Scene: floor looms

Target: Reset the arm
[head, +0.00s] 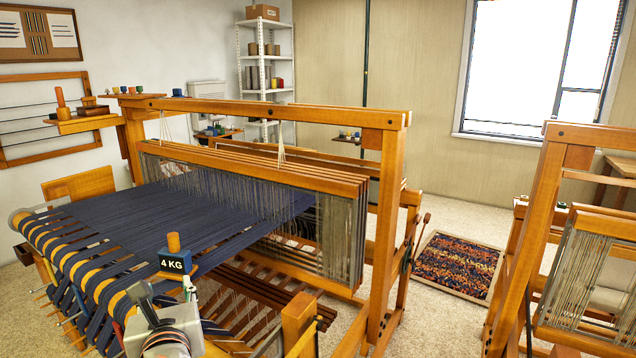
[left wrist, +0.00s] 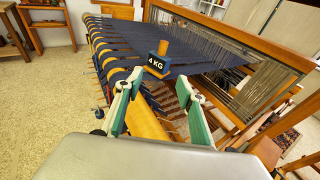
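My left gripper (head: 165,291) is at the front corner of the large floor loom (head: 270,108), low in the head view. In the left wrist view its two green-padded fingers (left wrist: 161,80) are spread apart with nothing held between them. A dark blue weight marked 4 KG (head: 174,262), with a wooden knob on top, stands upright at the edge of the dark blue warp (head: 150,215), just beyond the fingertips. It also shows in the left wrist view (left wrist: 158,66). Whether a finger touches it cannot be told. My right gripper is not in view.
The loom's yellow-banded front beam (head: 70,257) and wooden posts stand close around the left gripper. A second loom (head: 535,215) is at the right. A patterned rug (head: 457,266) lies between them. Shelves (head: 265,70) stand at the back wall.

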